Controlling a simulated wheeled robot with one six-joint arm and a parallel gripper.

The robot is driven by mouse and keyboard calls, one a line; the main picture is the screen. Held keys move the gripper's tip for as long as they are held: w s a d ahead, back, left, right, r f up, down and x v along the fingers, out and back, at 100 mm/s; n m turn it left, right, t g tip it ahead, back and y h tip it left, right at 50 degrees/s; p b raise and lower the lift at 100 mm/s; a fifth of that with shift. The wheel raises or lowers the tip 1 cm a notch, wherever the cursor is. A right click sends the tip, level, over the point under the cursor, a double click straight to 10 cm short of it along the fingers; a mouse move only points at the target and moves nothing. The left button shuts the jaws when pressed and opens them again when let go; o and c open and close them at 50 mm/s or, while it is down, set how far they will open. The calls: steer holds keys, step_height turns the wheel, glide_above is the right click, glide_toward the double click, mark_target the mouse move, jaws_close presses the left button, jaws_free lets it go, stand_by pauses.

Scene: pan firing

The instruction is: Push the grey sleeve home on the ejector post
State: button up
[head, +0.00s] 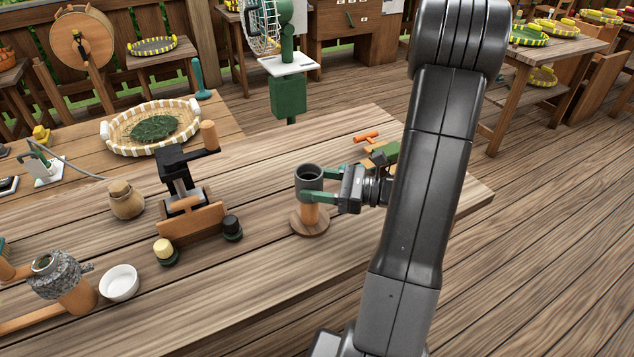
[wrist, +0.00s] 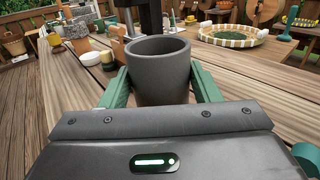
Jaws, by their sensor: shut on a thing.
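The grey sleeve (head: 309,180) is an open-topped cylinder near the right part of the wooden table. It sits upright over the orange-brown ejector post (head: 311,214), which stands on a round wooden base (head: 300,222). Part of the post shows below the sleeve. My gripper (head: 316,186) is shut on the sleeve, with green fingers on both sides. In the wrist view the sleeve (wrist: 158,72) stands upright between the two green fingers (wrist: 160,88), and its lower end and the post are hidden there.
A black press with a wooden handle (head: 208,137) stands left of the post, with a black-topped knob (head: 232,227) in front. A white bowl (head: 119,282) and a clay jar (head: 126,199) are farther left. An orange-handled tool (head: 367,138) lies behind my gripper. The table front is clear.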

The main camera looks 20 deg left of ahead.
mark_target(317, 220)
steer(key=shift+f, duration=0.25)
steer(key=shift+r, duration=0.15)
steer(key=shift+r+p, duration=0.5)
steer(key=shift+p, duration=0.05)
steer(key=shift+p, duration=0.4)
stand_by(1.2)
steer(key=shift+f+b, duration=3.2)
steer(key=shift+f, duration=1.35)
steer(key=o, duration=1.3)
steer(key=d, duration=0.4)
steer(key=w+d, duration=0.1)
steer(key=d, duration=0.4)
steer(key=w+d, duration=0.1)
steer(key=d, duration=0.3)
steer(key=shift+w+d, duration=0.2)
steer(key=shift+d, duration=0.1)
